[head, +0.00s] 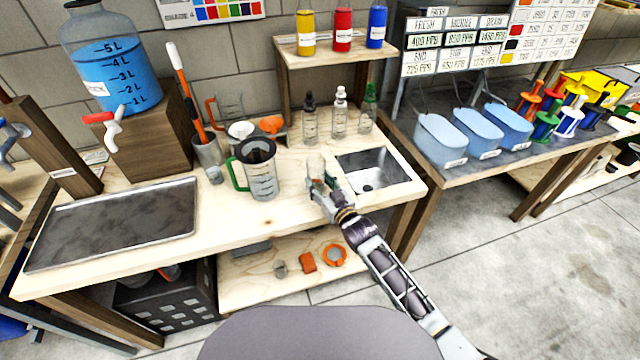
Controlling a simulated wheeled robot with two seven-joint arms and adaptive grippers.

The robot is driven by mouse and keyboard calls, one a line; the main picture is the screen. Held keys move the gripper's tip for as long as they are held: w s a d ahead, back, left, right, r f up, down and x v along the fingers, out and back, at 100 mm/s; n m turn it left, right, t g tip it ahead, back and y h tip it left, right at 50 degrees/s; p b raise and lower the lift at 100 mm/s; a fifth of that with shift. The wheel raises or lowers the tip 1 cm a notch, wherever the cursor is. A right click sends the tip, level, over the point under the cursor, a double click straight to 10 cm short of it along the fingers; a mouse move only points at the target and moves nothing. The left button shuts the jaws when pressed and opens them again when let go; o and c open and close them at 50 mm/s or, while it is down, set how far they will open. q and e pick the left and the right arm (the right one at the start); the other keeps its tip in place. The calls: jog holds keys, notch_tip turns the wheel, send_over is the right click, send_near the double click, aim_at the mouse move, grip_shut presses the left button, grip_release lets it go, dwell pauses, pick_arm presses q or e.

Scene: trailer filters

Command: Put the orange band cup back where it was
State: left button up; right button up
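My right gripper (329,186) is over the front of the workbench, left of the sink. A small clear cup (316,166) shows right at its fingertips, with a small orange-brown patch low on it, partly hidden by the fingers. I cannot tell whether this patch is an orange band, or whether the fingers are closed on the cup. Another small clear cup (215,174) stands left of the large green-handled jug (259,172); its band colour is too small to make out. My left gripper is not in view.
Dropper bottles (339,112) stand behind the gripper, and the metal sink (376,172) is to its right. A clear jug with an orange handle (228,108) and two funnels (271,123) stand farther back. The dark tray (112,220) at left is empty.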

jog(key=o, duration=0.3)
jog(key=shift+o, duration=0.2)
jog(key=shift+r, duration=0.2)
jog(key=v, duration=1.2)
dwell(0.4)
jog(key=shift+f, duration=0.1)
